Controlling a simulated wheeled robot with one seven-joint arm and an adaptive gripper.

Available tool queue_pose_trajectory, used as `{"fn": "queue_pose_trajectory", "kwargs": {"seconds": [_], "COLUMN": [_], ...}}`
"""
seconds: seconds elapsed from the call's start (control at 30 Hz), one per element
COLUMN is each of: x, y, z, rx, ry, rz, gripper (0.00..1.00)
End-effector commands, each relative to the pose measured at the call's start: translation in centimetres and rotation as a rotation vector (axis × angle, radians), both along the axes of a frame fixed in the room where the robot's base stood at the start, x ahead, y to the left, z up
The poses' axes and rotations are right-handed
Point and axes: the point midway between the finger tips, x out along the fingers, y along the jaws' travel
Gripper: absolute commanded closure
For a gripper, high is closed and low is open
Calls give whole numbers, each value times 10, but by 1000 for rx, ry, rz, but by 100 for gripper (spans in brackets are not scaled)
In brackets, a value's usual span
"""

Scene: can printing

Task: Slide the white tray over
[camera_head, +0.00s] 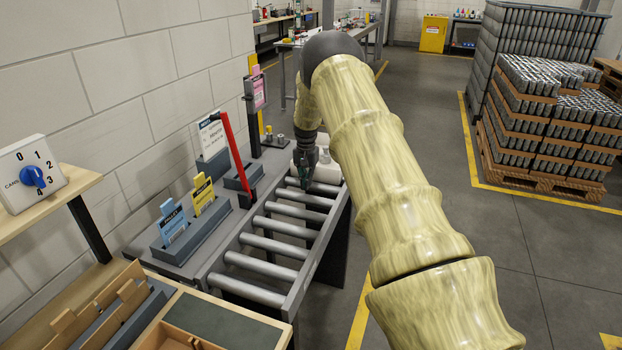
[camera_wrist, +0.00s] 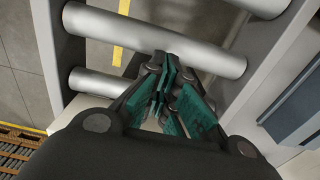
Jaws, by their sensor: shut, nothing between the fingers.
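The white tray (camera_head: 328,173) sits at the far end of the roller conveyor (camera_head: 268,243) in the head view, partly hidden behind my gripper and arm. My gripper (camera_head: 304,184) points down over the rollers, just on the near side of the tray. I cannot tell whether it touches the tray. In the wrist view my gripper (camera_wrist: 163,82) has its teal-padded fingers drawn together, with nothing held between them, above the metal rollers (camera_wrist: 150,38).
The near rollers are bare. A red lever arm (camera_head: 230,146) stands at the conveyor's left edge, beside grey holders with blue and yellow cards (camera_head: 204,192). A wooden bench (camera_head: 215,318) lies at the near end. Pallets of cans (camera_head: 556,110) stand right.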

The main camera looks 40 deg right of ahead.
Motion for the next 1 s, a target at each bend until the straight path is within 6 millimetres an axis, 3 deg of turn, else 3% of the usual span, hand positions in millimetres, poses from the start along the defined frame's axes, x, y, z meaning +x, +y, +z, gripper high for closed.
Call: {"fn": "queue_pose_trajectory", "kwargs": {"seconds": [0.5,0.7,1.0], "x": [1,1,0], "y": [-2,-3,-3], "z": [78,90,91], "rx": [-2,-3,-2], "ry": [-5,-4,-3], "rz": [0,-1,-1], "gripper": [100,100,100]}}
